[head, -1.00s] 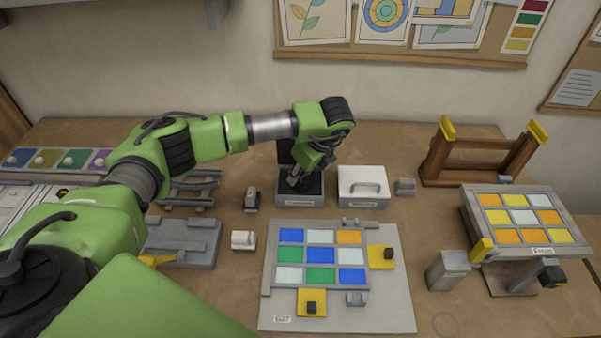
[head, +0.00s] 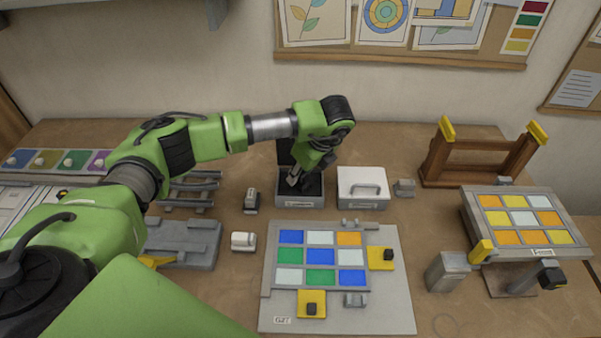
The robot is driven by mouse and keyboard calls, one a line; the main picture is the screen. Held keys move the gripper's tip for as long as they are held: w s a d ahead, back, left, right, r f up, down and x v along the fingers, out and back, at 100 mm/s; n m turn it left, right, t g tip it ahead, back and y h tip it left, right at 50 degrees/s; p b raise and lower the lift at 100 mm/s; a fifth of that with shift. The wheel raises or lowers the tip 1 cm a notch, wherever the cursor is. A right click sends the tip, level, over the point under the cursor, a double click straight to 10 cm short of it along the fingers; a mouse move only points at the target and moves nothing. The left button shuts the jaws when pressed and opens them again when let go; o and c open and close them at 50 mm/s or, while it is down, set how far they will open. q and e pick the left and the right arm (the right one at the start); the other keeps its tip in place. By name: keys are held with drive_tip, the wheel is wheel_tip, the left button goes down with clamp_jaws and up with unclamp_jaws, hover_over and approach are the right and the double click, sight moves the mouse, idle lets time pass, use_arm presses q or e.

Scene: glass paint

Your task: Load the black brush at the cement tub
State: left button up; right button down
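An open grey tub (head: 300,202) with dark contents and a raised dark lid stands at the middle back of the table; its small label is too blurred to read. My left gripper (head: 300,184) points down into this tub. The fingers are small and dark against the dark inside, so I cannot tell how far apart they are. A small grey piece shows at the fingertips; I cannot tell whether it is a brush or part of the gripper. No black brush can be made out clearly. My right gripper is not in view.
A closed grey box with a white lid (head: 362,187) stands right of the tub. A small grey block (head: 251,201) stands left of it. In front lies a board (head: 390,300) with a coloured glass panel. A tilted panel stand (head: 480,245) and wooden rack (head: 465,180) are at right.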

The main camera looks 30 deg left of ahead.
use_arm(q)
drive_tip(key=shift+r+p, duration=1.2)
drive_tip(key=shift+r, duration=2.05)
drive_tip(key=shift+f, duration=0.1)
